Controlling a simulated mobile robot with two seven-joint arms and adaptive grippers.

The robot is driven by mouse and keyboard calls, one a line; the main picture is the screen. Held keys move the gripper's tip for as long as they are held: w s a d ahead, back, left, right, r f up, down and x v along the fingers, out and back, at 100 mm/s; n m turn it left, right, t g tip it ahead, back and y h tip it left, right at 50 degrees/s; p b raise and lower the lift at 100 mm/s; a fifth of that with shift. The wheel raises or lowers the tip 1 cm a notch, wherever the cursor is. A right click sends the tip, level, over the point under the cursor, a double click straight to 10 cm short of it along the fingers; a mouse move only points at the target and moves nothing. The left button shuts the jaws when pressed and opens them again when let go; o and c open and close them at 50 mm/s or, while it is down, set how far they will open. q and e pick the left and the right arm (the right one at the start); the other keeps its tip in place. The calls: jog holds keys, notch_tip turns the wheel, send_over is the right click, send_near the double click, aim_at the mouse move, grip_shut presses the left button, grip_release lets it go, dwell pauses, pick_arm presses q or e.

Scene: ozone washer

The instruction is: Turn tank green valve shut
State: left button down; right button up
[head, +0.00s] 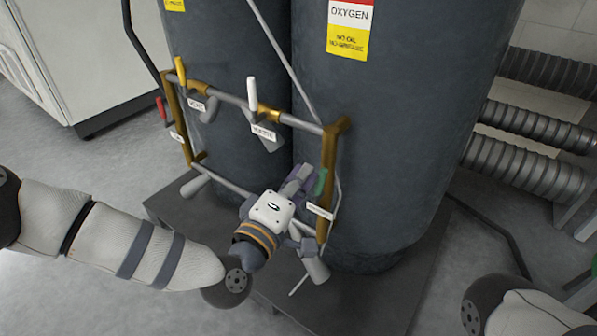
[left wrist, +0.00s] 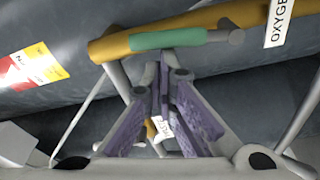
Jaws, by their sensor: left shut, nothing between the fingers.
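The green valve handle (head: 321,182) sits on the right brass upright of the pipe frame, in front of the right dark tank. In the left wrist view, the green handle (left wrist: 168,38) lies lengthwise along the brass pipe (left wrist: 112,46). My left gripper (head: 302,176) is just left of the handle in the head view. In the left wrist view, its purple-padded fingers (left wrist: 165,72) are shut with nothing between them, and their tips point at the handle's underside. I cannot tell whether they touch it. My right gripper is out of view; only part of that arm shows at lower right.
Two dark tanks (head: 390,130) stand on a dark platform (head: 350,300). The frame also carries yellow (head: 180,70), white (head: 252,93) and red (head: 161,107) handles. Ribbed hoses (head: 530,125) run at right. A white cabinet (head: 85,50) stands at upper left, with free floor before it.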

pick_arm(q)
jog(key=s+d+f+m+h+p, duration=0.2)
jog(key=d+m, duration=0.4)
jog(key=m, duration=0.9)
jog(key=shift+s+d+f+h+p, duration=0.15)
jog(key=shift+s+f+h+p, duration=0.15)
jog(key=shift+s+f+p, duration=0.7)
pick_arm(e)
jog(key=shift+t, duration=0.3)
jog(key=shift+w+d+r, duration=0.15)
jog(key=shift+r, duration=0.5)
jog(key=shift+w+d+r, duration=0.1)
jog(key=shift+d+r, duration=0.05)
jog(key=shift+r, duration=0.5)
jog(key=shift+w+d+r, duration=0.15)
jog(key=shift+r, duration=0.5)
pick_arm(q)
jog(key=shift+s+r, duration=0.2)
jog(key=shift+s, duration=0.15)
